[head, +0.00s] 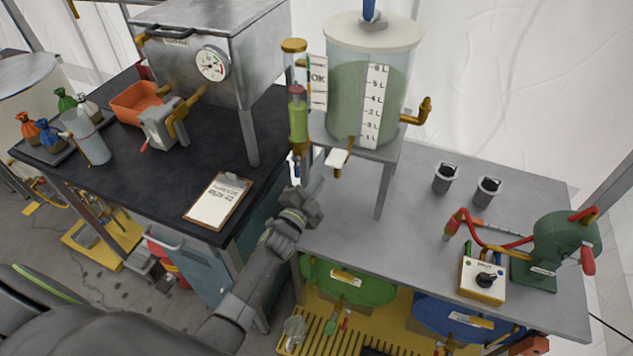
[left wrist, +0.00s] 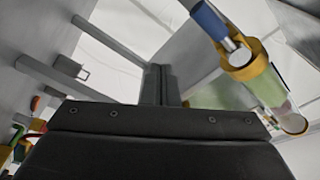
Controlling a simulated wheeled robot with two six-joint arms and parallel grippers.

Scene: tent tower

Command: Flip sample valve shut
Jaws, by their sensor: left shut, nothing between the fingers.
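The tank (head: 345,85) of green liquid stands on a grey stand on the right bench. A brass spout with a white lever (head: 338,158) sits under it. Left of the tank is an upright sample tube (head: 298,118) with green liquid and brass ends. A small blue part shows at its lower end, partly hidden near my gripper. The tube (left wrist: 268,85) and the blue part (left wrist: 210,20) also show at upper right in the left wrist view. My left gripper (head: 309,186) is just below the tube, shut and empty, apart from the blue part. Its fingers (left wrist: 160,85) are together. My right gripper is out of view.
The stand's leg (head: 385,190) is right of my gripper. The left bench holds a clipboard (head: 217,200) and a steel box with a gauge (head: 212,64). Two grey cups (head: 446,178) and a green pump (head: 565,245) stand on the right bench. Its middle is clear.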

